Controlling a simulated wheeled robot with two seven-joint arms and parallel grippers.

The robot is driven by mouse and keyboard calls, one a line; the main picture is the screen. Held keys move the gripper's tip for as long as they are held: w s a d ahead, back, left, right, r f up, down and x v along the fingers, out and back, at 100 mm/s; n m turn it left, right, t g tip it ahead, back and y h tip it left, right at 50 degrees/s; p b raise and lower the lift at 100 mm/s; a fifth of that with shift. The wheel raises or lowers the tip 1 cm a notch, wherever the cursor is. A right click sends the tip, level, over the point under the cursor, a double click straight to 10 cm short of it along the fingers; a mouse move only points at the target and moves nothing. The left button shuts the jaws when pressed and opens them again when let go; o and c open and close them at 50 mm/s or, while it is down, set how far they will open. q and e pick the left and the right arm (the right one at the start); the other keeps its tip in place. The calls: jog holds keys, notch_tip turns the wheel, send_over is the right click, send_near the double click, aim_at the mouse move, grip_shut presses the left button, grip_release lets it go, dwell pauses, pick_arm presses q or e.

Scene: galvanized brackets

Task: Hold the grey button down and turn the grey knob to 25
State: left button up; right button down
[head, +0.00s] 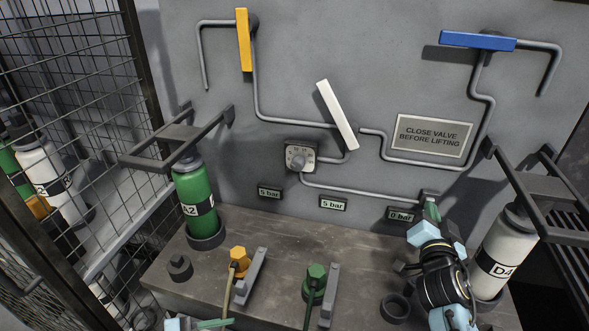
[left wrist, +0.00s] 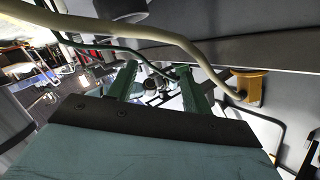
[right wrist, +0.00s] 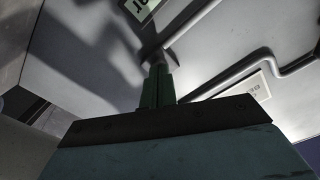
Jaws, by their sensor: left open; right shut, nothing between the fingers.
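The grey knob (head: 298,160) sits on a pale square dial plate on the back wall; its scale is too small to read. My right gripper (head: 431,207) is shut and empty, with its green fingertips at a small grey fitting (head: 428,195) at the pipe end, beside the 0 bar display. In the right wrist view the shut fingers (right wrist: 158,72) point at this fitting; I cannot tell if they touch it or whether it is the grey button. My left gripper (left wrist: 158,85) is open and empty; it shows partly at the bottom edge of the head view (head: 213,324), far below the knob.
Yellow (head: 243,40), white (head: 337,115) and blue (head: 477,41) levers stand out from the wall. A green cylinder (head: 193,180) and a white cylinder (head: 508,244) stand at the sides under brackets. Orange (head: 239,257) and green (head: 316,272) hose connectors rise from the bench.

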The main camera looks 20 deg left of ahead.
pick_arm(q)
jog(key=w+d+r+m+t, duration=0.1)
jog(key=w+d+r+m, duration=0.1)
jog(key=d+r, duration=0.4)
jog(key=n+t+y, duration=0.8)
jog(key=n+y, duration=0.3)
jog(key=n, duration=1.1)
send_near(296, 168)
jog(key=shift+n, duration=0.3)
jog(key=w, duration=0.9)
jog(key=shift+w+d, duration=0.1)
jog(key=shift+d, duration=0.3)
jog(key=shift+c, duration=0.4)
jog(key=c, duration=0.9)
